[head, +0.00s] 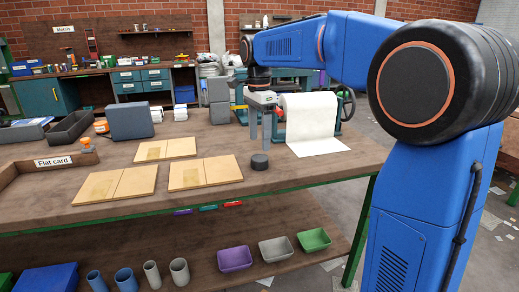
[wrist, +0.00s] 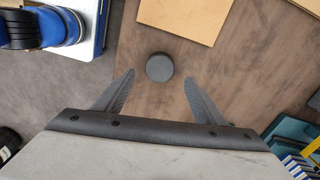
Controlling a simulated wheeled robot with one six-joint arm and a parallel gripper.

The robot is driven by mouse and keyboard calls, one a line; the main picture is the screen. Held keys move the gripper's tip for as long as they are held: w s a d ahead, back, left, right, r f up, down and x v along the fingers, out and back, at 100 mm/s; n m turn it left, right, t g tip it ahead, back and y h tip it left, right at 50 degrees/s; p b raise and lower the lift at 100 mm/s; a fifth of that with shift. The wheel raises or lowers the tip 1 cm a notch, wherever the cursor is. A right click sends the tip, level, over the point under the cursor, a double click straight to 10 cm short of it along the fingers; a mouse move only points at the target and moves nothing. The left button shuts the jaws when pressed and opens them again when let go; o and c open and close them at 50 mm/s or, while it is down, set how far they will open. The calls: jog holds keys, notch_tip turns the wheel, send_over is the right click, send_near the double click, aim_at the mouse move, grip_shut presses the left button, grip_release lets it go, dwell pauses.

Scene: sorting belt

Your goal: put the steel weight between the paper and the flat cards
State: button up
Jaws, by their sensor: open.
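The steel weight, a short dark grey cylinder (head: 260,161), stands upright on the wooden table near its front edge. It also shows in the wrist view (wrist: 159,67), ahead of and between my fingers. My gripper (head: 260,141) is open and empty, pointing down above the weight and apart from it. The paper (head: 312,120) is a white roll on a green stand, its loose end lying on the table right of the weight. Flat tan cards lie left of the weight: one pair (head: 205,172) nearest it, another (head: 115,184) and one behind (head: 165,149).
A wooden tray labelled "Flat card" (head: 52,163) stands at the table's left. Grey boxes (head: 130,121) and a dark tray (head: 70,127) are behind. Small bins (head: 235,259) sit on the lower shelf. The tabletop around the weight is bare.

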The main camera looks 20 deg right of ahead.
aim_at(259, 157)
notch_tip(259, 157, up, 6)
jog(key=s+d+f+n+t, duration=0.1)
jog(key=s+d+f+n, duration=0.25)
jog(key=s, duration=0.55)
jog(key=s+d+f+n+t, duration=0.1)
jog(key=s+d+f+n, duration=0.15)
jog(key=s+n, duration=0.45)
jog(key=s+d+f+n+t, duration=0.1)
jog(key=s+f+n+t, duration=0.2)
jog(key=s+f, duration=1.2)
jog(key=s+n, duration=0.2)
jog(key=shift+s+d+n, duration=0.35)
